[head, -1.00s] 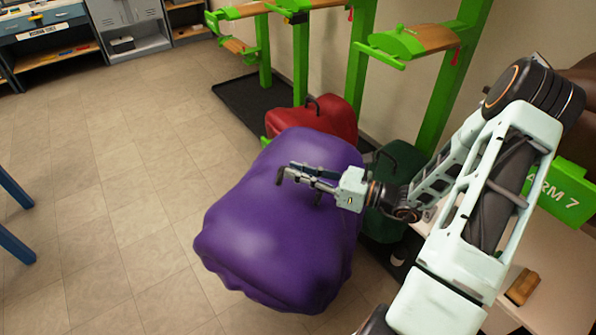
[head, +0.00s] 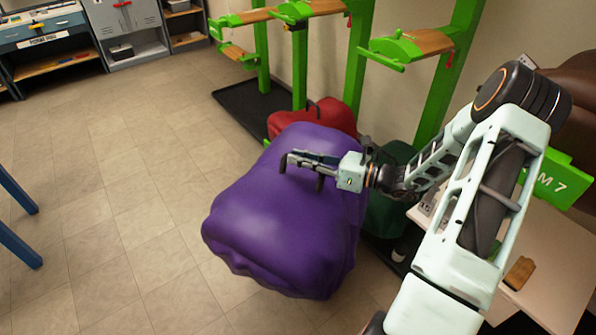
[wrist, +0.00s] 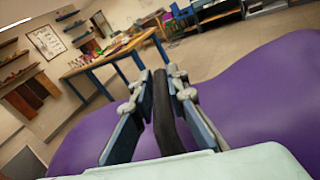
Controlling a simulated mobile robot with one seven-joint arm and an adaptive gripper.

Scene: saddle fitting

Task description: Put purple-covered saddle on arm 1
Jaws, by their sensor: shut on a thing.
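The purple-covered saddle (head: 275,215) is a large bulging bundle in the middle of the head view. It looks held up in front of the rack, though its gap to the floor is hard to tell. My gripper (head: 300,168) is above its top. In the wrist view my gripper (wrist: 155,110) has its two fingers on either side of a dark handle (wrist: 164,105) and is shut on it. The purple cover (wrist: 255,95) spreads out below the fingers. Green rack arms with wooden tops (head: 410,45) stand at the back; no arm 1 label is readable.
A red-covered bundle (head: 330,118) and a dark green one (head: 390,205) stand close behind the purple saddle.

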